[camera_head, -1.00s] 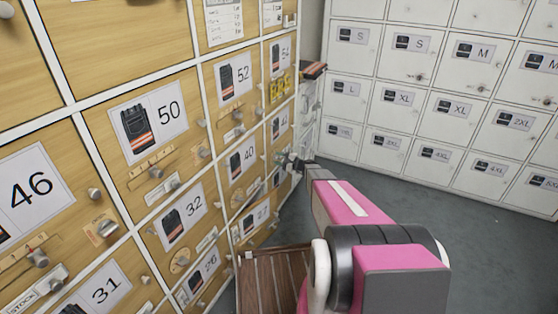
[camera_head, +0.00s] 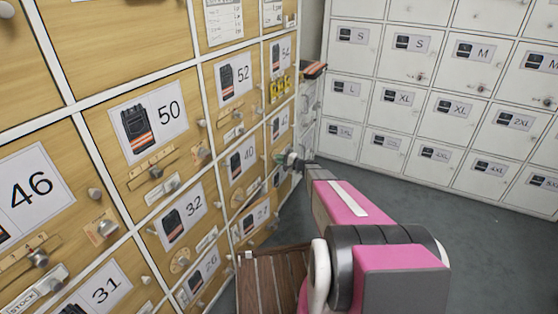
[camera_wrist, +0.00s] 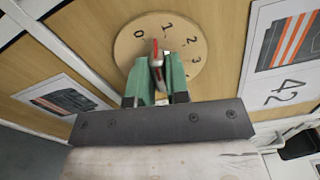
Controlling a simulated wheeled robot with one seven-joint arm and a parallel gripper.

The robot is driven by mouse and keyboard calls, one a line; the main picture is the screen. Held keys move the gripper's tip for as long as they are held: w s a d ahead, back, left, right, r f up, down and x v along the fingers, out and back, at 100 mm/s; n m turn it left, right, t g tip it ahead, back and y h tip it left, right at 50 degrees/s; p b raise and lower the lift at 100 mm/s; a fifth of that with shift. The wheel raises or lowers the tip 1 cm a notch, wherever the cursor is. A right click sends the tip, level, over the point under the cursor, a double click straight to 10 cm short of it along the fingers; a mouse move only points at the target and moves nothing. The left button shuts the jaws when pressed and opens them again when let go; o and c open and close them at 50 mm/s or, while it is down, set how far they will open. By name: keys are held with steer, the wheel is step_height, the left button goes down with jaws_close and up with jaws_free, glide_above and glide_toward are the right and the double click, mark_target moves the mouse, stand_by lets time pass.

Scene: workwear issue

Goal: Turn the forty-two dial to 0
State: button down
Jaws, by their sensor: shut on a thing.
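The forty-two dial (camera_wrist: 132,52) is a round wooden disc with printed numbers, of which 0, 1, 2 and 3 are readable in the wrist view. Its knob (camera_wrist: 156,50) carries a red mark that points upward between 0 and 1. My gripper (camera_wrist: 158,72) has green fingers shut on this knob, one on each side, and they hide the lower part of the dial. The label 42 (camera_wrist: 288,92) with a vest picture is to the right of the dial. In the head view my gripper (camera_head: 291,161) is at the cabinet front, and the dial is hidden there.
Neighbouring wooden doors, such as 40 (camera_head: 243,162) and 50 (camera_head: 152,119), carry protruding knobs and dials. A brown slatted wooden thing (camera_head: 268,282) is low beside my arm. White lockers (camera_head: 435,100) stand at the back right, with clear grey floor before them.

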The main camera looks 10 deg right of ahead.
steer(key=shift+f+n, duration=0.1)
steer(key=shift+n, duration=2)
steer(key=c, duration=1.1)
jaws_free()
steer(key=shift+s+d, duration=0.1)
steer(key=v, duration=1)
steer(key=shift+s+d, duration=0.15)
steer(key=shift+d, duration=0.1)
